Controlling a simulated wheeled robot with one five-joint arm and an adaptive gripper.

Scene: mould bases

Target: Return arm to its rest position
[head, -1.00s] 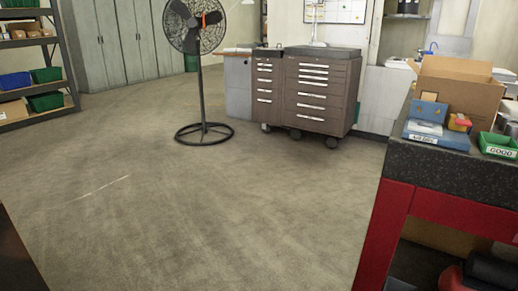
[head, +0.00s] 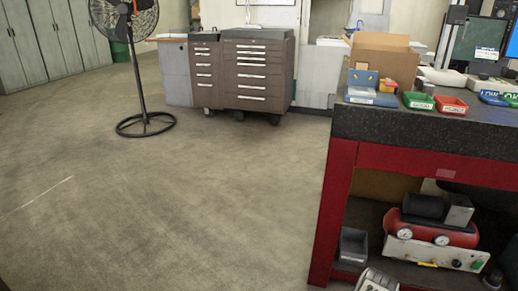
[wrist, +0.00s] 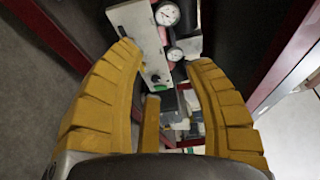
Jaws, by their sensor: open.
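My gripper (wrist: 166,58) shows in the wrist view, with two yellow ribbed fingers spread apart. It is open, and nothing is between the fingertips. Beyond the fingers are a pale panel (wrist: 140,45) and two round gauges, seen at a tilt.
A red-framed workbench (head: 430,150) with a dark top stands at the right, carrying a cardboard box (head: 385,58) and small bins. A red compressor (head: 430,230) sits on its lower shelf. A tool cabinet (head: 257,75) and a fan (head: 140,70) stand behind. The floor (head: 180,210) is open.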

